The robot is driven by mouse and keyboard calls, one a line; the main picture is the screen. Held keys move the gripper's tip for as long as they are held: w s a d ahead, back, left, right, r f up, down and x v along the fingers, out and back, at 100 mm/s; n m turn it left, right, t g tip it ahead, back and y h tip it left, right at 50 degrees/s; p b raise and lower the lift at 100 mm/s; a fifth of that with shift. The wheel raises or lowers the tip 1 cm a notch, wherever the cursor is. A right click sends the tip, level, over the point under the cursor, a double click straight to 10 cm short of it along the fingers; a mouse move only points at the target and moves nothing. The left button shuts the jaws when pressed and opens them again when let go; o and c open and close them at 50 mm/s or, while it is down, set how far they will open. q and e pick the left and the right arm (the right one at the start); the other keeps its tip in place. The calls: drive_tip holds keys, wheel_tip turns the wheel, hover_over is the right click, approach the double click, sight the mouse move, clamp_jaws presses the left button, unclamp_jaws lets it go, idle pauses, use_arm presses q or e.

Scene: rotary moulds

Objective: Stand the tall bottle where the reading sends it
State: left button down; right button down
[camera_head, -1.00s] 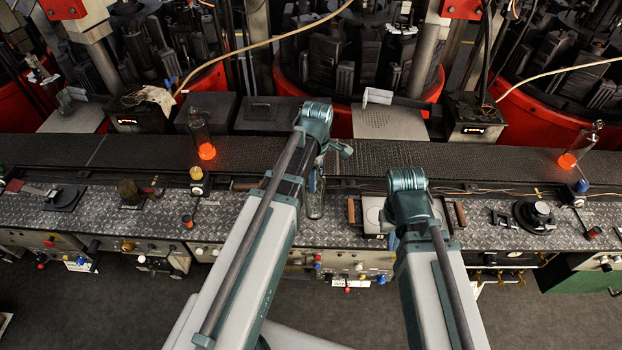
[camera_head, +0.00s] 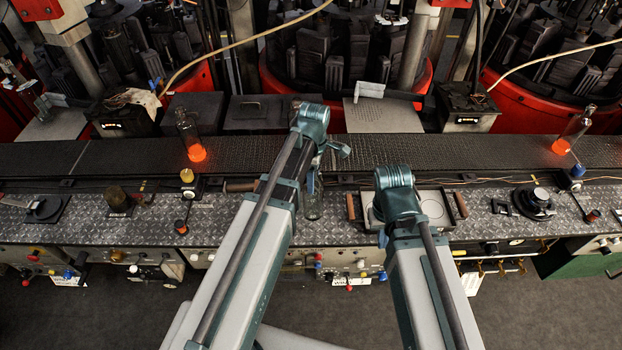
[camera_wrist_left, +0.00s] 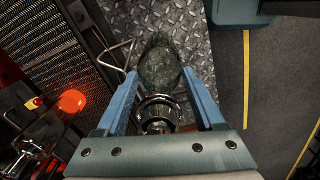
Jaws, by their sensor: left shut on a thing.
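My left gripper (camera_wrist_left: 160,80) is shut on a clear glass bottle (camera_wrist_left: 159,112), with one blue finger on each side of its neck. In the head view this bottle (camera_head: 313,200) hangs below my left wrist, in front of the patterned metal bench; whether its base touches anything cannot be told. My right gripper (camera_head: 383,238) is mostly hidden under its own wrist, and its jaws cannot be made out. Two small lit displays show on dark boxes, the left display (camera_head: 112,126) and the right display (camera_head: 467,120); their figures are too small to read.
A glass bottle with a glowing orange base (camera_head: 190,135) stands on the dark conveyor (camera_head: 265,153) at the left. Another glowing bottle (camera_head: 573,130) is at the right. A tray with brown handles (camera_head: 433,208) lies beside my right wrist. Knobs and levers crowd the bench.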

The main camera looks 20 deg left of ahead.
use_arm(q)
drive_tip(key=shift+d, duration=0.1)
drive_tip(key=shift+f, duration=0.1)
unclamp_jaws()
wheel_tip(320, 180, up, 12)
drive_tip(key=p, duration=1.2)
drive_tip(key=shift+r, duration=0.2)
drive_tip(key=shift+f, duration=0.1)
